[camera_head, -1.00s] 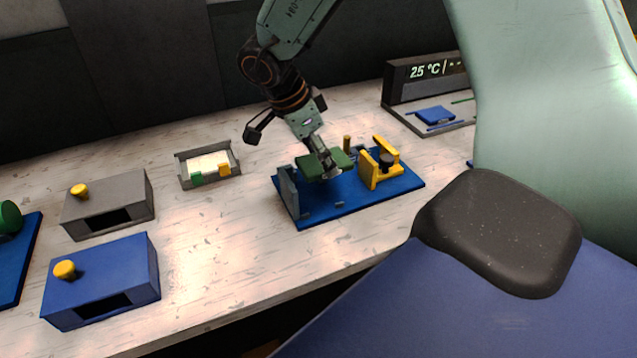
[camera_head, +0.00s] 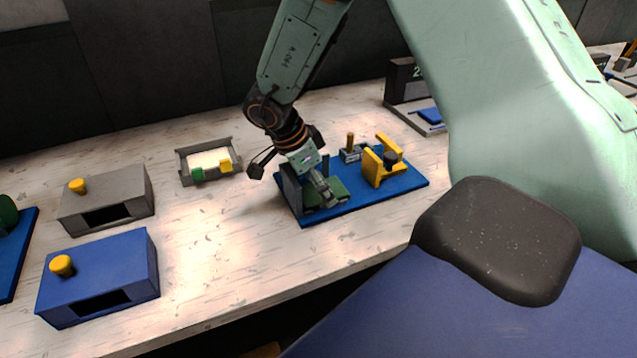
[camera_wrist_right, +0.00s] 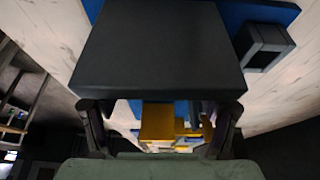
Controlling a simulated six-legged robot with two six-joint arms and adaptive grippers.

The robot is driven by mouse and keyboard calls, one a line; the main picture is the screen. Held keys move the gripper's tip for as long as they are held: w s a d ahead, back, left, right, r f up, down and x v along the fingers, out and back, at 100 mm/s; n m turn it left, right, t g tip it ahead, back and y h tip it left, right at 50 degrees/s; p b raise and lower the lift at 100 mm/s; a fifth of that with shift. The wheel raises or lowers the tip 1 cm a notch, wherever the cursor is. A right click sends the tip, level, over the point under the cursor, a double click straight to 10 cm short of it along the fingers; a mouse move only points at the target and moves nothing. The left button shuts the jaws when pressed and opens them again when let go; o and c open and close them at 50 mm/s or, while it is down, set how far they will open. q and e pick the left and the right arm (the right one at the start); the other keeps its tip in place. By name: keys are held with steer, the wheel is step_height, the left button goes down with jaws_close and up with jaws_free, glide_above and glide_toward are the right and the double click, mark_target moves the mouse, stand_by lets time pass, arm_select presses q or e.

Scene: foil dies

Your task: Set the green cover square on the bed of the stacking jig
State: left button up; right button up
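The stacking jig has a blue base (camera_head: 405,186), a grey upright wall (camera_head: 289,188) at its left and a yellow bracket (camera_head: 371,170) with a black knob at its right. The green cover (camera_head: 340,189) is low over the bed, close beside the grey wall. My right gripper (camera_head: 326,192) is down at the cover with its fingers across it. Contact between cover and bed cannot be told. In the right wrist view the grey wall (camera_wrist_right: 160,45) hides the cover and the fingertips; the yellow bracket (camera_wrist_right: 157,122) shows between the fingers. My left gripper is not in view.
A brass pin (camera_head: 350,142) stands behind the bed. A grey tray (camera_head: 182,170) with green and yellow pieces lies left of the jig. A grey box (camera_head: 130,192) and a blue box (camera_head: 130,262) stand further left. The table in front of the jig is clear.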

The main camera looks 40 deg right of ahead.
steer(key=shift+o, duration=0.7)
steer(key=shift+d, duration=0.15)
steer(key=shift+s, duration=0.15)
steer(key=shift+s+r, duration=0.2)
steer(key=shift+r, duration=0.1)
steer(key=shift+w+a+r, duration=0.2)
steer(key=shift+w+a, duration=0.05)
steer(key=shift+a, duration=0.05)
steer(key=p+v, duration=0.2)
steer(key=v, duration=0.9)
steer(key=shift+r, duration=0.15)
steer(key=shift+s+a+r, duration=0.1)
steer(key=shift+s, duration=0.05)
